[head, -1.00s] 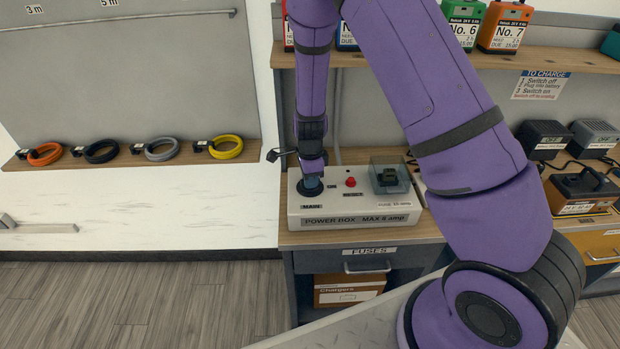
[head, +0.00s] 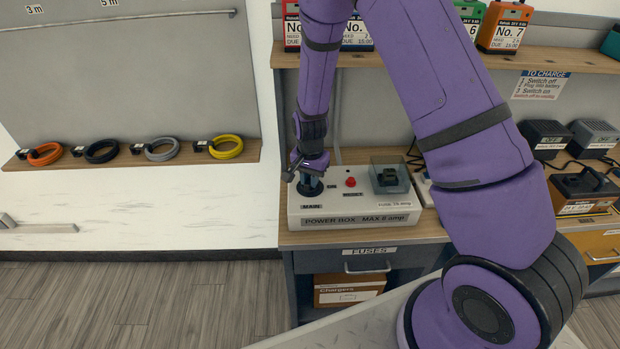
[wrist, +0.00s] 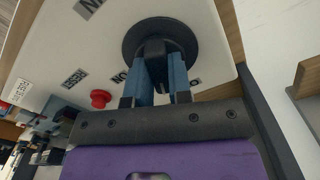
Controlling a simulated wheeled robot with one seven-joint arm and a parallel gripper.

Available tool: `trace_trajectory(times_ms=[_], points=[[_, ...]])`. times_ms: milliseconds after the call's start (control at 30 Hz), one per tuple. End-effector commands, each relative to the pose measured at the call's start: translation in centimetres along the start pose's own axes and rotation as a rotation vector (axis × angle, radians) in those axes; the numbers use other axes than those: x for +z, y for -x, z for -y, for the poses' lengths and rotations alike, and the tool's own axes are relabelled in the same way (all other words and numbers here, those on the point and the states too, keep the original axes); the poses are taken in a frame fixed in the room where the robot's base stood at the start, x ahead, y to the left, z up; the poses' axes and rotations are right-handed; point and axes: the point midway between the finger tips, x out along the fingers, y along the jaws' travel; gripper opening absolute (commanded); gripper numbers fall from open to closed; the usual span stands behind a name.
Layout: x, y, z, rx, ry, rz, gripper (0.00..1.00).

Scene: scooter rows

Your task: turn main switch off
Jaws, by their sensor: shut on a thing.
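The power box (head: 350,222) is a white box on the bench, marked MAIN and MAX 6 amp. Its main switch (head: 309,189) is a round black dial at the left of its top, and it also shows in the wrist view (wrist: 135,42). My gripper (head: 311,183) points down at the switch. In the wrist view my gripper (wrist: 162,75) has its blue fingers shut on the raised black handle of the switch. The fingers partly cover the labels around the dial, so the setting cannot be read fully.
A red reset button (head: 350,182) and a clear-covered fuse holder (head: 389,176) sit right of the switch. A shelf with battery packs (head: 502,27) is above. Chargers (head: 585,190) stand at the right. Coiled cables (head: 162,150) lie on a ledge at the left.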

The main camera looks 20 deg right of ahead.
Motion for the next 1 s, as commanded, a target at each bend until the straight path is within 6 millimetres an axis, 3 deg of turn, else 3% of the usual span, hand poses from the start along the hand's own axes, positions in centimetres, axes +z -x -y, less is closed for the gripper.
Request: trace_trajectory(times_ms=[500,1000], points=[[-0.06,0.02,-0.01,-0.001,0.365,-0.001,0.0],[-0.03,0.02,0.03,-0.001,0.451,-0.001,0.0]])
